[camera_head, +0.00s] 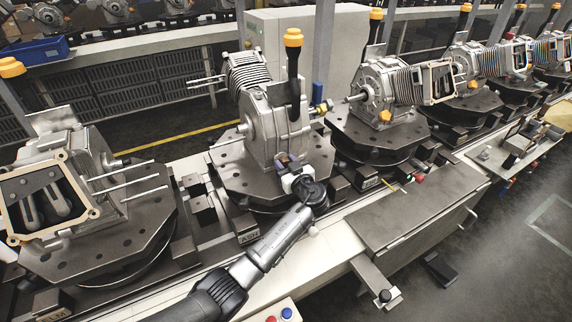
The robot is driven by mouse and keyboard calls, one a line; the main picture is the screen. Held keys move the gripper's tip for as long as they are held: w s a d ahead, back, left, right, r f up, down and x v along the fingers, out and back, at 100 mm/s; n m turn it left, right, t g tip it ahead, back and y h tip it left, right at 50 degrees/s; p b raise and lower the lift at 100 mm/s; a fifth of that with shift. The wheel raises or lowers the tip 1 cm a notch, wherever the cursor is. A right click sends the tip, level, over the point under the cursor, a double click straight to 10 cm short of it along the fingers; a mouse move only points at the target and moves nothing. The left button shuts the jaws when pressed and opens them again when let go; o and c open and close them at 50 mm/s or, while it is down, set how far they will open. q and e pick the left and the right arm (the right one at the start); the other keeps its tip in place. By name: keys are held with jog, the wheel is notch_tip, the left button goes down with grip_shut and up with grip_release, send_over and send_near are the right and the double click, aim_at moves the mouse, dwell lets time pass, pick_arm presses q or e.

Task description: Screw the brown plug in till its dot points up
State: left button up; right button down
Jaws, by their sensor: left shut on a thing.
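The grey engine housing (262,128) stands upright on the middle fixture plate (229,173). My left arm comes up from the bottom, and its left gripper (289,163) is at the lower front of this housing. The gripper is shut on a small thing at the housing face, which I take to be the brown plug. The gripper and its fingers cover most of the plug, and I cannot make out its dot or how deep it sits. My right gripper is not in view.
Similar engines on plates stand to the left (88,190) and right (383,92) along the conveyor. A yellow-topped post (293,68) rises by the middle housing. A flat grey side table (420,205) lies right of my arm. Open floor is at lower right.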

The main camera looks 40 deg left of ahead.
pick_arm(q)
jog(key=shift+c, duration=1.1)
jog(key=shift+m, duration=1.3)
jog(key=shift+m+p, duration=0.3)
jog(key=shift+m, duration=2)
jog(key=o, duration=0.9)
